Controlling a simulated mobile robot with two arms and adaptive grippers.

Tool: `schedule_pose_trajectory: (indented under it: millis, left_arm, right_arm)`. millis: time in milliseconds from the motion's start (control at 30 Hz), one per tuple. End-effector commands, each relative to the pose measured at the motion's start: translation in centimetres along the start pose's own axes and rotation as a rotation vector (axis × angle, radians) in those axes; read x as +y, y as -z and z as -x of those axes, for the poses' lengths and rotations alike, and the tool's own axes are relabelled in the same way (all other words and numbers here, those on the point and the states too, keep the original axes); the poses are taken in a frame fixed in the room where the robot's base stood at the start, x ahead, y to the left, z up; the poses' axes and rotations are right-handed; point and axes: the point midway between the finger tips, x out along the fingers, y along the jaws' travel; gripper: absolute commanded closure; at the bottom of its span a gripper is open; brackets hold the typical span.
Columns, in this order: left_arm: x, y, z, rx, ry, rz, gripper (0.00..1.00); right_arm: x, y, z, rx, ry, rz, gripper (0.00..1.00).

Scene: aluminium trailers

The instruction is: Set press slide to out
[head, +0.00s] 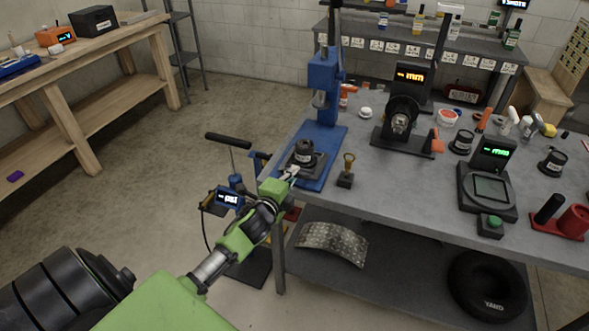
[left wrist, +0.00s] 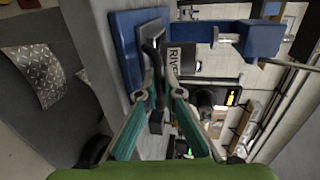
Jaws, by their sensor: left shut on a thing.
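The blue press (head: 323,85) stands at the left end of the grey workbench, its ram above a blue base plate (head: 326,160). The press slide (head: 317,163), a dark plate on that base, carries a round black piece (head: 304,152). In the left wrist view the slide (left wrist: 148,24) shows with a dark bar-like handle (left wrist: 157,68) at its edge. My left gripper (head: 291,175) is at the slide's front edge. Its fingertips (left wrist: 155,95) are closed around the handle, which partly hides the grip. My right gripper is in neither view.
A small brass-topped piece (head: 347,170) stands right of the press base. A black gauge stand (head: 403,125) and a scale (head: 487,190) are farther right. A blue device with a display (head: 228,198) is left of the bench, near my arm.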

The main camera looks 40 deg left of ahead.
Motion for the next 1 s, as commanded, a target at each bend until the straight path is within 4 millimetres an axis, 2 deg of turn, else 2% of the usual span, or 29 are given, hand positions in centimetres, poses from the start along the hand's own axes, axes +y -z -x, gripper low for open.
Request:
schedule_pose_trajectory:
  millis: [433,467,833,1000]
  left_arm:
    - [0.4,0.1,0.3,0.001,-0.005,0.000,1.00]
    - [0.4,0.1,0.3,0.001,-0.006,0.000,0.86]
    - [0.1,0.1,0.4,0.001,-0.001,-0.001,0.86]
    - [0.2,0.1,1.9,0.002,-0.001,-0.002,0.86]
  right_arm:
    - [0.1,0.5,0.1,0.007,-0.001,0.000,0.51]
    - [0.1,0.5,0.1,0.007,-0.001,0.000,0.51]
    - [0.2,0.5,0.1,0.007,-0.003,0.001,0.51]
    - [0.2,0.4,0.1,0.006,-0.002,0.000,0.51]
